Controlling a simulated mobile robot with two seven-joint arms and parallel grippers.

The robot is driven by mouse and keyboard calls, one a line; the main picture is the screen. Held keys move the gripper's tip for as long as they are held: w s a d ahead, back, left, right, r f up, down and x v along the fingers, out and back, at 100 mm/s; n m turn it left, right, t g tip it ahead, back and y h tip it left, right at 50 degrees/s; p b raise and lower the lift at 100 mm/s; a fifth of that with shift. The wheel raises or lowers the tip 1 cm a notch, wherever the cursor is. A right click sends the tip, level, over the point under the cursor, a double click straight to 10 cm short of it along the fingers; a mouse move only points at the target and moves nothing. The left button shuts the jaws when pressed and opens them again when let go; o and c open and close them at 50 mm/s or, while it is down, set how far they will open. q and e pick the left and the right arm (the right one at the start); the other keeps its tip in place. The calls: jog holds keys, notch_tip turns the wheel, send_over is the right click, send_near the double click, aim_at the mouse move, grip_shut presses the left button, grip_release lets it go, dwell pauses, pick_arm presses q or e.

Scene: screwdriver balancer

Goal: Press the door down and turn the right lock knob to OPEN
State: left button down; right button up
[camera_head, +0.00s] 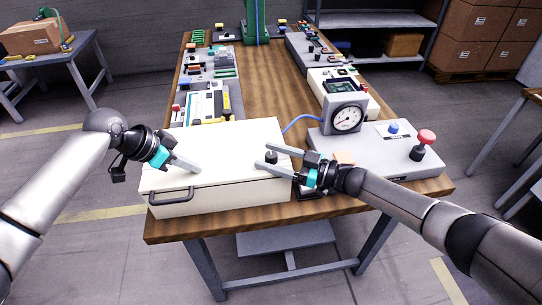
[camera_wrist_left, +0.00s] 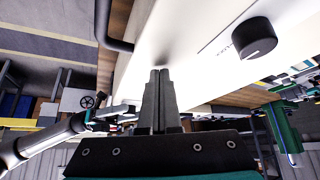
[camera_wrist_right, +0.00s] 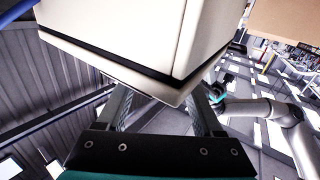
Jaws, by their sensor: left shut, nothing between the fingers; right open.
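The cream box with its flat door (camera_head: 235,155) lies at the front of the bench; the door looks level, but I cannot tell if it is fully down. The black right lock knob (camera_head: 271,157) stands near its right edge, its pointer unreadable. Another black knob (camera_wrist_left: 247,38) shows in the left wrist view.
A dark handle (camera_head: 171,196) is on the box front. Right of it is a grey panel with a red button (camera_head: 424,145) and a blue knob (camera_head: 393,127), with a round gauge (camera_head: 346,118) behind. A blue hose (camera_head: 297,123) runs behind the box. The bench middle is clear.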

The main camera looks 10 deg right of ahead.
pick_arm(q)
jog(key=shift+s+a+f, duration=0.1)
jog(key=shift+s+f, duration=0.1)
jog(key=shift+f, duration=0.2)
pick_arm(e)
jog(key=v, duration=1.2)
pick_arm(q)
jog(key=shift+w+r+p, duration=0.1)
jog(key=shift+r+p, duration=0.5)
jog(key=shift+p, duration=0.1)
notch_tip(320, 180, up, 7)
jog(key=p, duration=0.6)
jog(key=shift+w+f, duration=0.1)
jog(key=shift+f, duration=0.2)
pick_arm(e)
notch_tip(320, 180, up, 7)
jog(key=shift+r, duration=0.15)
jog(key=shift+a, duration=0.1)
